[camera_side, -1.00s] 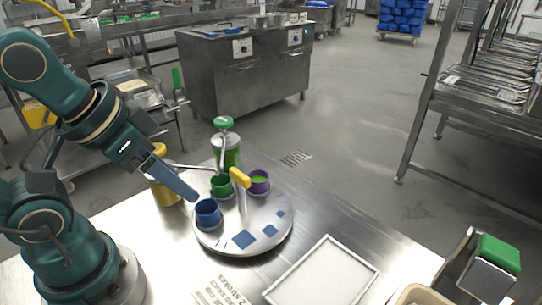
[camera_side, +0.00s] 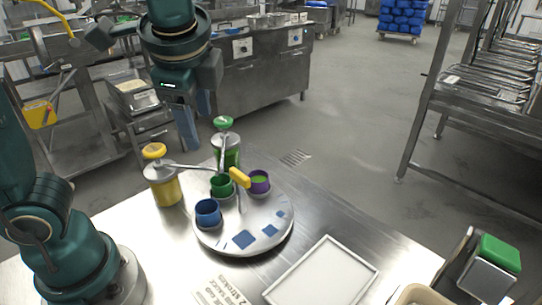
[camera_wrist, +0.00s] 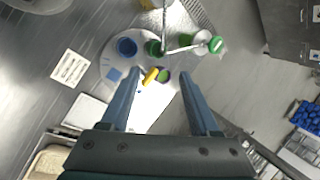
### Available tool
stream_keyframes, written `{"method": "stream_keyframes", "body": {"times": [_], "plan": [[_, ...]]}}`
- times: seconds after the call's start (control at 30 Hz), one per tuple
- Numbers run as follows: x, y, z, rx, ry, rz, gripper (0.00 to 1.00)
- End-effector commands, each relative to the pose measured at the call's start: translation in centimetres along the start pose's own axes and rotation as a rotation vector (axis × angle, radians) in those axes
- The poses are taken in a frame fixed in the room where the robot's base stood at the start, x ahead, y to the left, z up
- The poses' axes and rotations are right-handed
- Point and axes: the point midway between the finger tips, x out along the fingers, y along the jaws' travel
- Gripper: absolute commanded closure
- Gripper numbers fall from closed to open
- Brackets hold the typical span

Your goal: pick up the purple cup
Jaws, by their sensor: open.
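The purple cup (camera_side: 260,186) stands upright on the right rear part of a round grey turntable (camera_side: 215,245), with something green inside it. In the wrist view the purple cup (camera_wrist: 165,76) shows between the fingertips in the picture, beside the yellow handle. My gripper (camera_side: 190,146) is open and empty, raised above the table and left of the cup in the side view. In the wrist view its two blue fingers (camera_wrist: 159,73) are spread apart and touch nothing that I can see.
A blue cup (camera_side: 208,217) and a green cup (camera_side: 220,190) share the turntable. A white tray (camera_side: 322,275) lies in front.

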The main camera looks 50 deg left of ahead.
Motion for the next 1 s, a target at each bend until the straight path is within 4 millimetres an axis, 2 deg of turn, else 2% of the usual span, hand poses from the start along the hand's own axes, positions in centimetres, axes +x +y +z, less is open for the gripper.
{"method": "stream_keyframes", "body": {"times": [0.2,0.4,0.6,1.0], "plan": [[0.3,-2.0,-4.2,0.439,-0.216,-0.118,0.38],[0.2,-2.2,-7.9,0.738,-0.408,-0.212,0.38],[-0.1,-1.6,-10.1,0.891,-0.529,-0.263,0.38],[-0.4,0.5,-12.9,1.071,-0.704,-0.329,0.38]]}}
